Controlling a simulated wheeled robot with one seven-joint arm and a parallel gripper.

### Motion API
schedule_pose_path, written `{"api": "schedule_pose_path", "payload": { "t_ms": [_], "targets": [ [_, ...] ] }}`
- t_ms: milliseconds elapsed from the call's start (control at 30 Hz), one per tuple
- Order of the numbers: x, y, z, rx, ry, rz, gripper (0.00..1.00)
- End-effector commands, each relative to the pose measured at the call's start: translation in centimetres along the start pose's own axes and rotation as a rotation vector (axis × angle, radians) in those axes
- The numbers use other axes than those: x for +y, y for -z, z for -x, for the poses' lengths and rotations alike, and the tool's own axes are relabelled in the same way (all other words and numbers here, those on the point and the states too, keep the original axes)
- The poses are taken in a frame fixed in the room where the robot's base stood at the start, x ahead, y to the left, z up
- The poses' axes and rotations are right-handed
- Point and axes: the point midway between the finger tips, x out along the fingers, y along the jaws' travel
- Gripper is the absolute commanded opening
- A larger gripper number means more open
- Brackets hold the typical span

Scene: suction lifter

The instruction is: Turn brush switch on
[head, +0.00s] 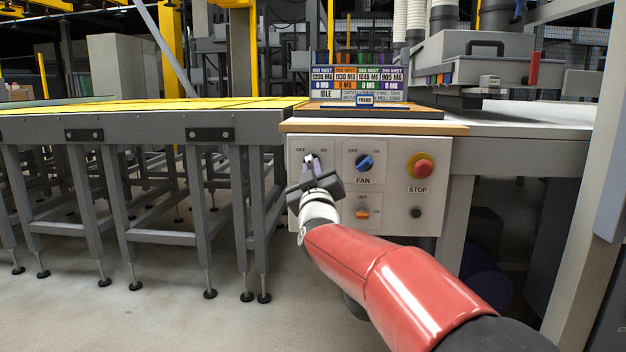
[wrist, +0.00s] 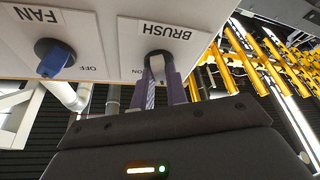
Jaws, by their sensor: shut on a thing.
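The brush switch (head: 308,158) is a small rotary knob at the upper left of the pale control panel (head: 393,214), between OFF and ON marks. In the wrist view the knob (wrist: 157,62) sits below the upside-down BRUSH label (wrist: 167,30). My gripper (head: 313,164) is at the knob, its purple fingers on either side of it. In the wrist view my gripper (wrist: 161,78) is shut on the knob. The fingers hide much of the knob, so I cannot tell which mark it points to.
Right of it are the blue FAN knob (head: 364,162), an orange switch (head: 362,213) and the red STOP button (head: 420,166). A wooden ledge (head: 450,128) overhangs the panel. A yellow-topped conveyor table (head: 130,106) stands left. The floor at left front is clear.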

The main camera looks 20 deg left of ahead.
Motion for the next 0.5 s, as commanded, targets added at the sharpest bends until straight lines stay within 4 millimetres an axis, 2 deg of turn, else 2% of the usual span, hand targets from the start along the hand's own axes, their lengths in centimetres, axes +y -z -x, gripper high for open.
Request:
{"api": "schedule_pose_path", "payload": {
  "t_ms": [500],
  "targets": [
    [-0.7, 0.06, -0.06, -0.003, -0.186, -0.457, 0.0]
  ]
}}
